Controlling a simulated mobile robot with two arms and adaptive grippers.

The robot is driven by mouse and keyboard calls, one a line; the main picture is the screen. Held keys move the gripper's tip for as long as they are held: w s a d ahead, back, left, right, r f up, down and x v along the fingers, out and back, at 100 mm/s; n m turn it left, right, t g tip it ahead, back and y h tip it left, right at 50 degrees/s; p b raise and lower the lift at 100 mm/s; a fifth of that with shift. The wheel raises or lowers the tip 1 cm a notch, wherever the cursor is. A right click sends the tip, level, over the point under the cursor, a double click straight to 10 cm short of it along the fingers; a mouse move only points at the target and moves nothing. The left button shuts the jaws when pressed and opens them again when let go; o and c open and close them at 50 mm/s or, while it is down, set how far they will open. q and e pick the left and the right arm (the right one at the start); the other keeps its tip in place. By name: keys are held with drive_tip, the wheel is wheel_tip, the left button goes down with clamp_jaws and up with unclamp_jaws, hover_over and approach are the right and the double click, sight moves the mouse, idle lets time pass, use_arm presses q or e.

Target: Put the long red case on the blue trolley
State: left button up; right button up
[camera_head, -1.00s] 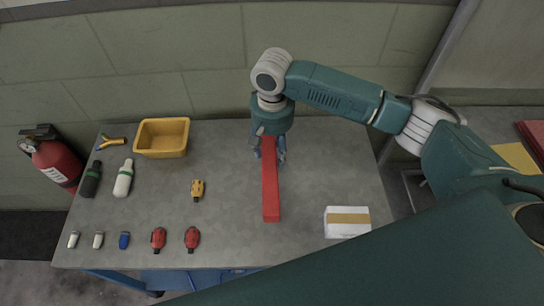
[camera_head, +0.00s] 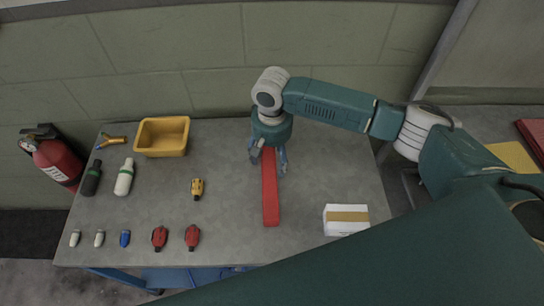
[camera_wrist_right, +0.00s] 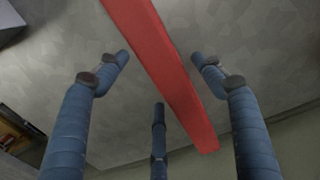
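The long red case (camera_head: 270,198) lies on the grey tabletop, running from the back toward the front. In the right wrist view the case (camera_wrist_right: 165,65) crosses diagonally between the fingers. My right gripper (camera_head: 269,160) is over the back end of the case, with fingers on either side of it. In the wrist view the gripper (camera_wrist_right: 160,65) has its fingers spread, with visible gaps to the case. The gripper hides the back end of the case in the head view. My left gripper is out of view.
The grey table (camera_head: 330,165) also carries a yellow bin (camera_head: 162,137), a white box (camera_head: 346,220), a dark bottle (camera_head: 91,178), a white bottle (camera_head: 124,178) and several small items. A wall stands close behind. A fire extinguisher (camera_head: 58,160) is at the left.

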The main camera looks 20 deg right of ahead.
sight(272, 161)
drive_tip(key=shift+r, duration=0.15)
wheel_tip(272, 161, up, 12)
drive_tip(key=b, duration=0.2)
idle(0.5)
